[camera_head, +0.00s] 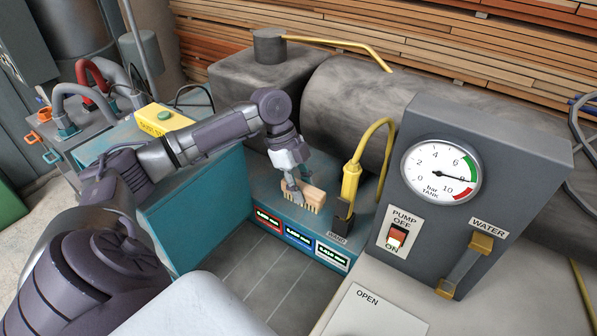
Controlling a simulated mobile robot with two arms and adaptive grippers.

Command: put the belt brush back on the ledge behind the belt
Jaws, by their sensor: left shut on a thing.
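The brush (314,197) has a pale wooden block and short bristles pointing down. It is near the middle of the view, over the teal ledge (262,185) close to its front edge. My left gripper (294,193) points down and is shut on the left part of the brush, hiding some of it. I cannot tell whether the bristles touch the ledge. My right gripper is out of view.
A yellow wand (350,182) stands in a dark holder right of the brush. Small display labels (298,234) line the ledge front. A grey panel with a tank gauge (441,172) stands at right. Large grey tanks (345,108) stand behind. A yellow button box (162,119) is at left.

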